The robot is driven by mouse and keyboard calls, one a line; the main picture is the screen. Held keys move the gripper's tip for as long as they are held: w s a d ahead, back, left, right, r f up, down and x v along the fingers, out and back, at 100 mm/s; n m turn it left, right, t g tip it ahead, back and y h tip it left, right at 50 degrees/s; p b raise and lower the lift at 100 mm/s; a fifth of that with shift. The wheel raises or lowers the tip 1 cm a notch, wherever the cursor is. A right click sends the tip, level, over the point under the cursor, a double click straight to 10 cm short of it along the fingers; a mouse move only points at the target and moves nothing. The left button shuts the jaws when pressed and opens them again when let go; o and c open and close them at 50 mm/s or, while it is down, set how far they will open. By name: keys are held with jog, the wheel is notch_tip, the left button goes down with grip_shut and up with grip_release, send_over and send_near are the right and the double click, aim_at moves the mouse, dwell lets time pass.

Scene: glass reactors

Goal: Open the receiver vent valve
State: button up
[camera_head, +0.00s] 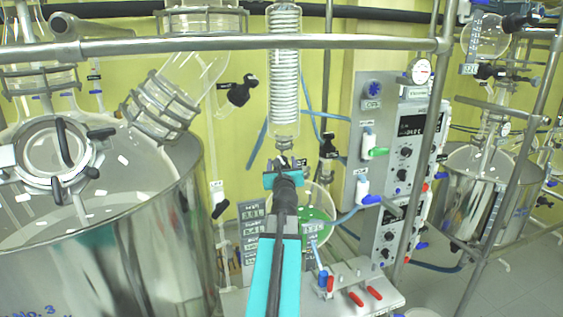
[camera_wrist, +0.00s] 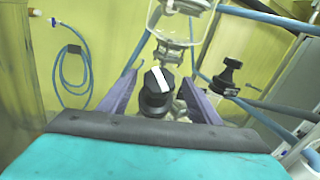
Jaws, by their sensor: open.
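A black knob with a white stripe (camera_wrist: 158,82) sits below a glass vessel in the wrist view; it appears to be the valve knob at my gripper. My gripper (camera_wrist: 158,90) is open, with one purple finger on each side of the knob. I cannot tell whether either finger touches it. In the head view my gripper (camera_head: 284,172) is just below the coil condenser (camera_head: 284,75) and hides most of the knob. The round receiver flask (camera_head: 318,203) with green contents is partly hidden behind my arm.
Another black valve (camera_wrist: 230,74) with a blue hose is right of the fingers. A metal rail (camera_head: 200,46) crosses above. A steel reactor (camera_head: 150,240) stands at left. A control box (camera_head: 405,150) and a panel with red handles (camera_head: 350,285) are at right.

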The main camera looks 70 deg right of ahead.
jog(key=shift+x, duration=1.05)
jog(key=c, duration=1.1)
jog(key=shift+o, duration=0.2)
jog(key=n+t+y+b, duration=0.1)
jog(key=n+t+b, duration=0.1)
jog(key=b, duration=0.5)
jog(key=shift+s+n+t+y, duration=0.1)
jog(key=shift+n+t+y, duration=0.2)
jog(key=shift+n, duration=0.2)
jog(key=n+t+y+b, duration=0.1)
jog(key=n+y+b, duration=0.1)
jog(key=n+b, duration=0.1)
jog(key=shift+d+r+t+b, duration=0.1)
jog(key=shift+t+b, duration=0.3)
jog(key=shift+b, duration=0.3)
